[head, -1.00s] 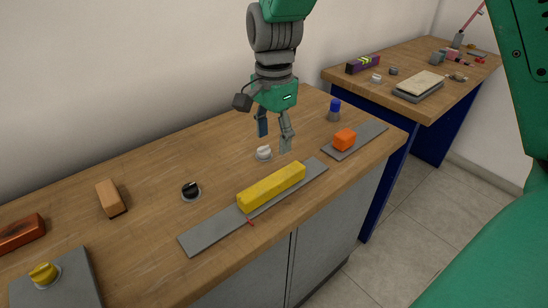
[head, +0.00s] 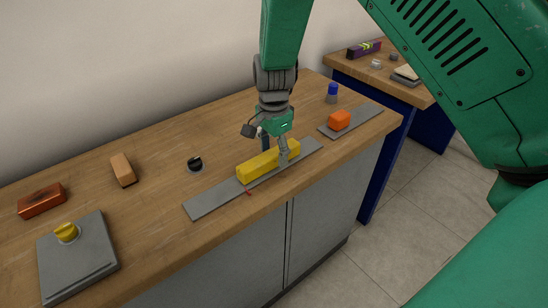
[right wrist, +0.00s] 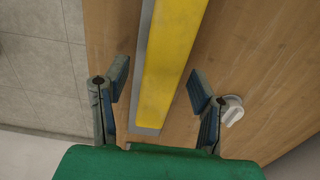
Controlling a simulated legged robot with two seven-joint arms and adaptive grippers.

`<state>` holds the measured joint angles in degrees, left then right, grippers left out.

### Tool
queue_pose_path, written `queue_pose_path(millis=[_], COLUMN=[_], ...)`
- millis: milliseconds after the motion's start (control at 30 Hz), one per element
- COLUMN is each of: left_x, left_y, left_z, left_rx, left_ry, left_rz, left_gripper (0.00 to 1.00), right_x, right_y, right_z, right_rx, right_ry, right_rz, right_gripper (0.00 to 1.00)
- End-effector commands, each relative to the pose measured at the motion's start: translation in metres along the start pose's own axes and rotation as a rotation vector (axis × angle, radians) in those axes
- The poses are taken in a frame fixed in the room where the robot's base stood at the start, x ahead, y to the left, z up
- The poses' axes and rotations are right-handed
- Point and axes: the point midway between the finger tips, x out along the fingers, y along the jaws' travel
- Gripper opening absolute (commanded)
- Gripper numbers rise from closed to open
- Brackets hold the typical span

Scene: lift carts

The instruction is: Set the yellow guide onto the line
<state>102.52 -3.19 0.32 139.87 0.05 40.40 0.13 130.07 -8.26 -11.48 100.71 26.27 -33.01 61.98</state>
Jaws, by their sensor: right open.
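The yellow guide (head: 258,166) is a long block lying on a grey strip (head: 208,201) along the bench's front edge. A short red line (head: 248,192) shows at the strip's front edge, near the guide's left end. My right gripper (head: 275,152) is open and low over the right part of the guide, one finger on each side. In the right wrist view the guide (right wrist: 172,60) runs between the two open fingers (right wrist: 158,88), with gaps on both sides. My left gripper does not show.
A white knob (right wrist: 231,110) stands beside one finger. A black knob (head: 195,164), wooden block (head: 123,170), red-brown block (head: 41,201) and yellow knob on a grey plate (head: 77,272) are to the left.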

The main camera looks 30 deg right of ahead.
Motion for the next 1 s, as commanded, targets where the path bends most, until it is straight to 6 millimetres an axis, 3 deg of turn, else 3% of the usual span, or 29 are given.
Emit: queue_pose_path(millis=[200, 500, 633, 667, 1000], left_x=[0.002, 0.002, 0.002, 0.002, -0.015], left_y=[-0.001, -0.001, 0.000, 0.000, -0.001], left_z=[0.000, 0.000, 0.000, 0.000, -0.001], left_rx=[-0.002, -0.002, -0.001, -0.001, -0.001], left_ry=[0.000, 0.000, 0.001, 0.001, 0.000], left_rz=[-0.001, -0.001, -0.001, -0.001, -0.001], left_gripper=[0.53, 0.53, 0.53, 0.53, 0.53], right_x=[0.017, 0.021, 0.021, 0.021, 0.017], right_y=[0.000, 0.001, 0.000, 0.000, 0.000], right_z=[0.002, -0.006, -0.005, -0.004, 0.003], right_rx=[-0.003, -0.001, -0.001, -0.001, -0.003], right_ry=[0.002, -0.007, -0.006, -0.005, 0.002], right_rz=[-0.001, -0.001, -0.002, -0.002, 0.001], right_gripper=[0.52, 0.52, 0.06, 0.00, 0.00])
